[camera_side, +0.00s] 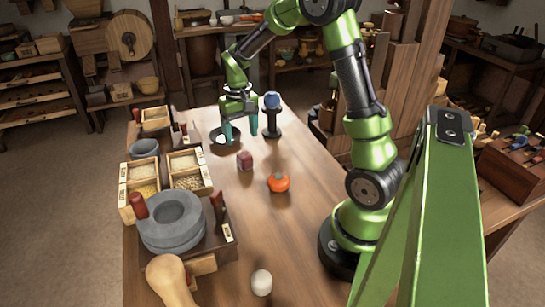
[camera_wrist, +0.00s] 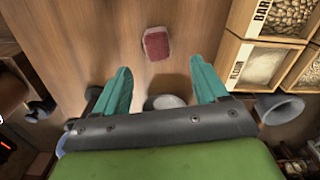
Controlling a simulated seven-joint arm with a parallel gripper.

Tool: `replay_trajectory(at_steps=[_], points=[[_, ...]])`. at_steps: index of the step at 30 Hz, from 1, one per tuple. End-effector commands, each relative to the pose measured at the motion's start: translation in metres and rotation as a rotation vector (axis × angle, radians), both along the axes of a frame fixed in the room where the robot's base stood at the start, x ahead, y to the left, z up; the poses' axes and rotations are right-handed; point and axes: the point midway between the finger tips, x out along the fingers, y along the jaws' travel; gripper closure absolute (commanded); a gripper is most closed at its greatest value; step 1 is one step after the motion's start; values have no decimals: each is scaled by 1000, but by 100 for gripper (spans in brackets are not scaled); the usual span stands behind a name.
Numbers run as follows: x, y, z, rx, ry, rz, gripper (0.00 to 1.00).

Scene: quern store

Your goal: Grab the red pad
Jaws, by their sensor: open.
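The red pad (camera_side: 245,160) is a small dark-red block lying on the wooden table, around the middle of its length. In the wrist view the red pad (camera_wrist: 156,44) lies beyond the fingertips, near the upper middle, with bare wood around it. My gripper (camera_side: 241,130) is open and empty, its teal fingers pointing down over the far part of the table. In the wrist view my gripper (camera_wrist: 160,70) has its two fingers spread apart, and the pad is ahead of the gap, not between them. Nothing hides the pad.
An orange round object (camera_side: 278,183) and a white one (camera_side: 261,283) lie nearer. Grain boxes (camera_side: 187,161) and a stone quern (camera_side: 170,222) line the left edge.

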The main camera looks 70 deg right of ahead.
Motion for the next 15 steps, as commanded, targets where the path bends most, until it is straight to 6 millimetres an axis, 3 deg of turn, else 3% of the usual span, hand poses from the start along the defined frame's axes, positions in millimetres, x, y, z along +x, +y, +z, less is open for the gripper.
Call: replay_trajectory(at_steps=[4, 15], points=[[-1, 0, -28, 2, 3, -1, 28], [-3, -2, -63, 2, 3, -1, 28]])
